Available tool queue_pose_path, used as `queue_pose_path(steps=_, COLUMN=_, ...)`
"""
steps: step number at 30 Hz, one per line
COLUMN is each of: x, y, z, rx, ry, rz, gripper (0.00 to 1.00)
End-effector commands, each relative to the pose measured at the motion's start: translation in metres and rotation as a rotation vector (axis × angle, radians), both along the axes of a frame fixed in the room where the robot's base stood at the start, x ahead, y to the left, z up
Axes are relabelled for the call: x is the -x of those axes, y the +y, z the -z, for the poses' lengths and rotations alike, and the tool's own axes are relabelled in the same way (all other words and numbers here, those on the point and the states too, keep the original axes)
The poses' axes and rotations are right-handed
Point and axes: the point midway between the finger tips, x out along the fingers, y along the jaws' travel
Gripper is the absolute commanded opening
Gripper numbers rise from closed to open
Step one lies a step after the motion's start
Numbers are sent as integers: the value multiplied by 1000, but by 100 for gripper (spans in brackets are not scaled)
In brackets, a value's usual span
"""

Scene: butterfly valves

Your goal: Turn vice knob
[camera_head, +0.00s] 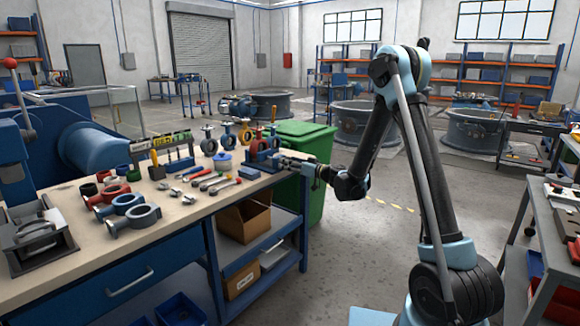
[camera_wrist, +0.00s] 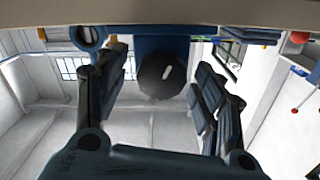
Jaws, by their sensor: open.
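The blue vice (camera_head: 262,154) stands at the far right corner of the workbench. In the wrist view the blue vice body (camera_wrist: 150,46) shows behind its dark round knob (camera_wrist: 162,76), which has a pale mark on its face. My gripper (camera_head: 290,162) reaches the vice from the right, level with it. In the wrist view my gripper (camera_wrist: 160,88) is open, with one finger on each side of the knob. Gaps show between the fingers and the knob. In the head view the knob is too small and covered to make out.
The workbench (camera_head: 196,215) carries wrenches (camera_head: 215,182), valve rings (camera_head: 133,215) and a small vise-like block (camera_head: 38,238). A green bin (camera_head: 312,150) stands close behind and below my gripper. A side table (camera_head: 545,210) is at the right. Open floor lies between.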

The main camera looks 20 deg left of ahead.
Motion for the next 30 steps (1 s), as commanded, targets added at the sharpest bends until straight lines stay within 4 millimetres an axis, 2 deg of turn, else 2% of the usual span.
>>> queue_pose_path(steps=9, x=-1, y=3, z=0, rx=0, ry=0, rz=0, gripper=62)
queue_pose_path(steps=10, x=-1, y=3, z=0, rx=0, ry=0, rz=0, gripper=60)
queue_pose_path(steps=15, x=-1, y=3, z=0, rx=0, ry=0, rz=0, gripper=22)
queue_pose_path(steps=16, x=-1, y=3, z=0, rx=0, ry=0, rz=0, gripper=18)
queue_pose_path(steps=30, x=-2, y=2, z=0, rx=-34, ry=82, rz=3, gripper=18)
